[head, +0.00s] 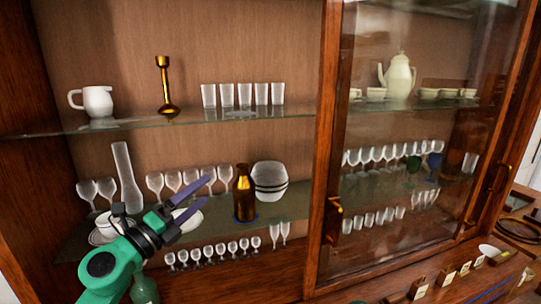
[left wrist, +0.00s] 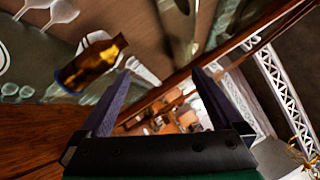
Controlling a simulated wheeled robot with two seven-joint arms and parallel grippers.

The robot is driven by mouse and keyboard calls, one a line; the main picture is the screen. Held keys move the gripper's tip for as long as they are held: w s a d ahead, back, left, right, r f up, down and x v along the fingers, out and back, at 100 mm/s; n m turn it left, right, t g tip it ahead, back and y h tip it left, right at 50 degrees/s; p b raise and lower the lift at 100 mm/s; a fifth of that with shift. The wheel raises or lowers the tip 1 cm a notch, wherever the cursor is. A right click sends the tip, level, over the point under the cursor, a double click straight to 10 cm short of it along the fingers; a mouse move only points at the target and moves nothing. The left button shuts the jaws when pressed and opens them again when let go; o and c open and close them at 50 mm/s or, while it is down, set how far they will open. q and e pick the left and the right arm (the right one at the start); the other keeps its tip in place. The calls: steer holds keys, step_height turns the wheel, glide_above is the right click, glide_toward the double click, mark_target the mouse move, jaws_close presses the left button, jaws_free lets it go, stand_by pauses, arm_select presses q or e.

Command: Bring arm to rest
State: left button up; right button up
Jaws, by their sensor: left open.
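My left gripper (head: 206,195) is green and black with purple fingers. It reaches in from the lower left, in front of the middle shelf of a wooden display cabinet (head: 312,150). Its jaws are open with nothing between them, and both fingers also show in the left wrist view (left wrist: 162,75). An amber bottle (head: 244,195) stands upright on the middle shelf, just right of the fingertips in the head view. The bottle appears tilted at the upper left of the left wrist view (left wrist: 92,66), apart from the fingers. My right gripper is not in view.
Several stemmed glasses (head: 190,180), a tall white vase (head: 127,178) and stacked bowls (head: 269,180) fill the middle shelf. A glass door (head: 420,140) covers the right side. Small boxes (head: 419,288) sit at the lower right.

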arm_select(q)
steer(key=s+a+f+n+g+y, duration=0.2)
steer(key=s+a+f+n+y, duration=0.35)
steer(key=f+n, duration=0.55)
steer(key=s+a+f+n+g+y, duration=0.1)
steer(key=s+a+f+n+y, duration=0.2)
steer(key=a+f+n+y, duration=0.8)
steer(key=s+d+f+n+g+h, duration=0.3)
steer(key=s+d+f+g, duration=0.25)
steer(key=s, duration=0.35)
steer(key=s+d+f+n+g+h, duration=0.3)
steer(key=s+d+f+g, duration=0.2)
steer(key=s+f, duration=0.3)
steer(key=s+f+g+b, duration=0.1)
steer(key=s+f+b, duration=0.25)
steer(key=f, duration=1.25)
steer(key=s+f+g+b, duration=0.15)
steer(key=f+b, duration=0.25)
steer(key=f, duration=1.2)
steer(key=s+a+f+b, duration=0.3)
steer(key=s+f+b, duration=0.1)
steer(key=s+f, duration=1.1)
steer(key=shift+s+a+f+y, duration=0.2)
steer(key=shift+s+f+y, duration=0.15)
steer(key=shift+f, duration=0.45)
